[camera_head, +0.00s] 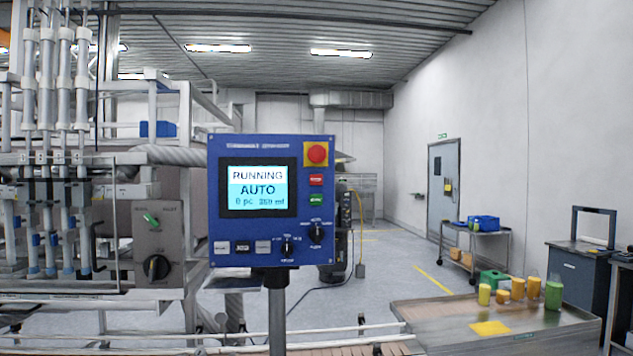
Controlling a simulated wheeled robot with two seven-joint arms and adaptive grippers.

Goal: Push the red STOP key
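The panel's screen (257,188) reads RUNNING, AUTO, and a line with a piece count and a volume in ml. The lettering on the red key is too small to read. Neither of my grippers is in view, and nothing covers the key.
Black rotary knobs (316,235) and several small keys line the panel's lower part. The filling machine with its upright cylinders (65,80) stands at the left. A metal table (440,318) with yellow and green containers is at the lower right. The space before the panel looks clear.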

